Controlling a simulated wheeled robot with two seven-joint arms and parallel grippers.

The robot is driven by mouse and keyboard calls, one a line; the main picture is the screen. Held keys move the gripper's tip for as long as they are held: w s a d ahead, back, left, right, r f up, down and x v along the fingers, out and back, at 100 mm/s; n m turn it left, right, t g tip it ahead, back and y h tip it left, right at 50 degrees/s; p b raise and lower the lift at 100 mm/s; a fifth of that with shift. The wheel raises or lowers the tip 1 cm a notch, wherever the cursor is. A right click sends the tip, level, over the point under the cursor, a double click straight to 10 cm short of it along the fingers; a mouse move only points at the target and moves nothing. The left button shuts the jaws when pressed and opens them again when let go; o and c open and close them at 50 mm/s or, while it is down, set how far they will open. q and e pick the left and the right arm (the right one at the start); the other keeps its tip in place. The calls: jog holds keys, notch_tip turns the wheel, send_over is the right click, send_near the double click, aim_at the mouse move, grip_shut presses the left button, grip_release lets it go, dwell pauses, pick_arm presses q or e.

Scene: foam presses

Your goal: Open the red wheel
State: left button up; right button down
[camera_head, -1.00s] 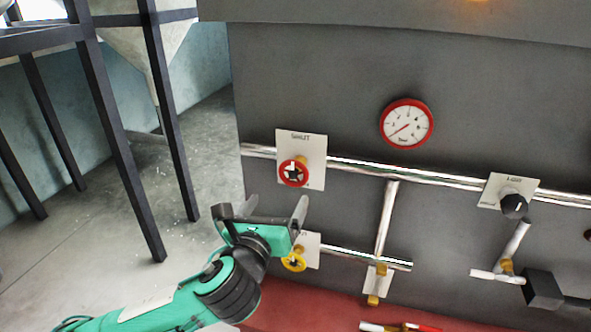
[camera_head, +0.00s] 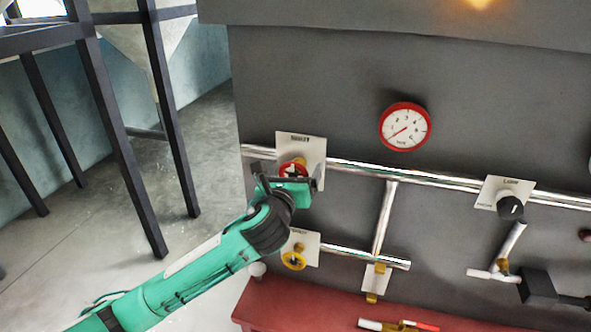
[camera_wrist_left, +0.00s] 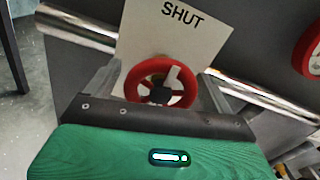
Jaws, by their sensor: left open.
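The red wheel (camera_head: 293,168) sits on the upper pipe in front of a white plate marked SHUT; my left gripper partly covers it in the head view. In the left wrist view the red wheel (camera_wrist_left: 160,84) shows between the two fingers, with a light mark on one spoke. My left gripper (camera_head: 288,179) is open, with one finger on each side of the wheel (camera_wrist_left: 160,88). I cannot tell whether the fingers touch the rim. My right gripper is not in view.
A red-rimmed gauge (camera_head: 405,127) and a black knob (camera_head: 510,208) are to the right. A red ledge (camera_head: 300,303) runs below. Dark frame legs (camera_head: 120,140) stand at the left.

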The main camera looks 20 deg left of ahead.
pick_arm(q)
jog(key=c, duration=1)
jog(key=shift+n, duration=0.4)
jog(key=n, duration=0.3)
jog(key=shift+n+p, duration=0.35)
jog(key=shift+n, duration=0.05)
jog(key=n, duration=0.5)
jog(key=shift+d+n, duration=0.1)
jog(key=shift+n, duration=0.2)
jog(key=n, duration=1.3)
jog(key=shift+p, duration=0.3)
jog(key=shift+n, duration=0.4)
